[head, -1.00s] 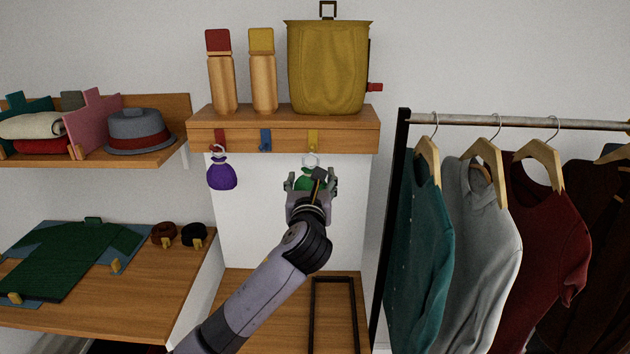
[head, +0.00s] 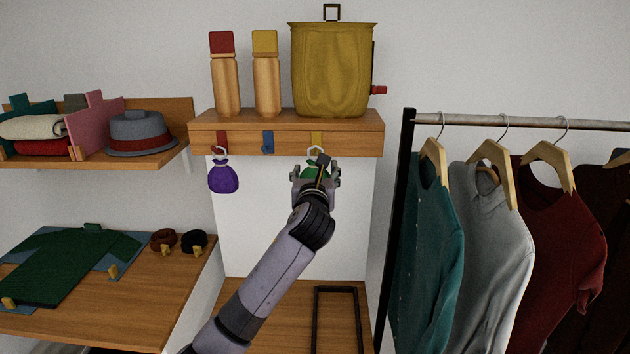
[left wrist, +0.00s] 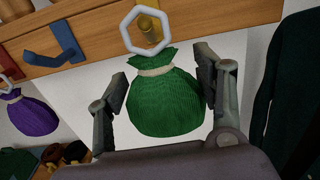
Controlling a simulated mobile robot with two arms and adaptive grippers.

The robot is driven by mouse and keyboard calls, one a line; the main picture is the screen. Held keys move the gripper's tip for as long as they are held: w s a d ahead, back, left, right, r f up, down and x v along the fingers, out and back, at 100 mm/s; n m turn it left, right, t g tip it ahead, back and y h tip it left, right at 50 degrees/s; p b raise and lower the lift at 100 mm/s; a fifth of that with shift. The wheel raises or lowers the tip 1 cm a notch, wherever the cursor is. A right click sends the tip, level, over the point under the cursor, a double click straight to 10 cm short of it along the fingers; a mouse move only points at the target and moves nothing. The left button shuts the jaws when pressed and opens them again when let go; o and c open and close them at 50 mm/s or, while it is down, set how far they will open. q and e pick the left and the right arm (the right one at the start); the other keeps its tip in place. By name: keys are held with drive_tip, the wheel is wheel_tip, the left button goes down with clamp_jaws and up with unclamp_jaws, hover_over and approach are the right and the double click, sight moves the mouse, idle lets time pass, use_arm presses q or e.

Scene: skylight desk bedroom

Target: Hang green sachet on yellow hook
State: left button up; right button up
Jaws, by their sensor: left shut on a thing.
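The green sachet (head: 312,170) has a pale tie and a white hexagonal ring on top. My left gripper (head: 316,173) is shut on the sachet below the shelf rail and partly hides it in the head view. In the left wrist view the sachet (left wrist: 165,108) sits between the fingers, upright. Its white ring (left wrist: 128,32) overlaps the lower part of the yellow hook (left wrist: 149,27), which shows through the ring's opening. I cannot tell whether the hook passes through the ring. The yellow hook (head: 317,137) is the rightmost on the rail. My right gripper is not in view.
A purple sachet (head: 223,178) hangs on the red hook (head: 221,138); the blue hook (head: 267,141) between is empty. Above, the wooden shelf (head: 205,118) holds two bottles and a yellow bag (head: 333,72). A clothes rack (head: 402,200) stands close on the right.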

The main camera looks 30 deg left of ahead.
use_arm(q)
drive_tip(key=shift+f+b+x, duration=0.1)
drive_tip(key=shift+b+x, duration=0.65)
drive_tip(key=shift+x, duration=0.15)
drive_tip(key=shift+f+b+x, duration=0.15)
drive_tip(key=shift+b+x, duration=0.55)
drive_tip(key=shift+x, duration=0.25)
drive_tip(key=shift+w+a+f+p, duration=0.45)
drive_tip(key=shift+w+f+p, duration=0.1)
drive_tip(key=shift+f, duration=0.2)
drive_tip(key=o, duration=1.2)
drive_tip(key=shift+s+d+f, duration=0.1)
